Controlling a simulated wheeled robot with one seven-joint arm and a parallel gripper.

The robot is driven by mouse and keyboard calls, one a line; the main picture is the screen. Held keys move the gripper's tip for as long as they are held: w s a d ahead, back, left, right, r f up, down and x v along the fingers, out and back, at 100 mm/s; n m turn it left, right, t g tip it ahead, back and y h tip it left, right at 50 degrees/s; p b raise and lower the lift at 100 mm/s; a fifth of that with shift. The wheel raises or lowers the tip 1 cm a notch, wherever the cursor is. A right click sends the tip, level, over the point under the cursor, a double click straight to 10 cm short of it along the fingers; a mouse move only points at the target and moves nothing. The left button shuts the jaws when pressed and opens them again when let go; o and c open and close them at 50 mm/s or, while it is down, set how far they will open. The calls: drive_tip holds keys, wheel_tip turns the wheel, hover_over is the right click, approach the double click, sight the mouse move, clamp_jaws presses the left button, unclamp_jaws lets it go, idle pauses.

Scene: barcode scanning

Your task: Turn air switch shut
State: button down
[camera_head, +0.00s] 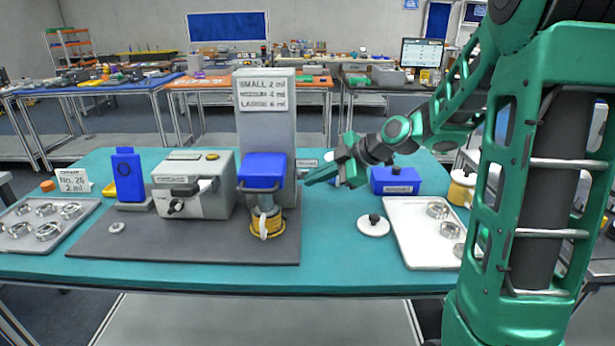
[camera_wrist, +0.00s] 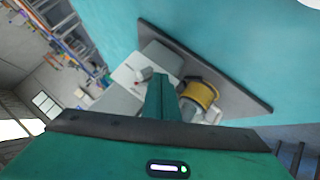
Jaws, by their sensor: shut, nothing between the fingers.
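My gripper (camera_head: 308,181) is shut and empty, pointing left at the right side of the grey dispenser tower (camera_head: 262,115). In the wrist view its green fingers (camera_wrist: 160,92) reach toward the machine. A small white knob-like part (camera_wrist: 145,73) shows by the fingertips in the wrist view; it may be the air switch, but I cannot be sure. Its position, open or shut, cannot be told. Whether the fingertips touch it is unclear. In the head view that side of the tower is largely hidden. A yellow cup (camera_head: 268,222) stands under the tower's blue head (camera_head: 262,170).
On the grey mat (camera_head: 180,243) stand a grey box machine (camera_head: 193,185) and a blue device (camera_head: 128,178). Trays of metal rings lie at left (camera_head: 75,236) and right (camera_head: 405,240). A blue box (camera_head: 395,181) and round white lid (camera_head: 373,226) are right of my gripper.

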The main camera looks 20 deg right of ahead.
drive_tip(key=shift+f, duration=0.15)
drive_tip(key=shift+s+f, duration=0.1)
drive_tip(key=shift+f, duration=0.6)
drive_tip(key=shift+f, duration=0.1)
idle(1.5)
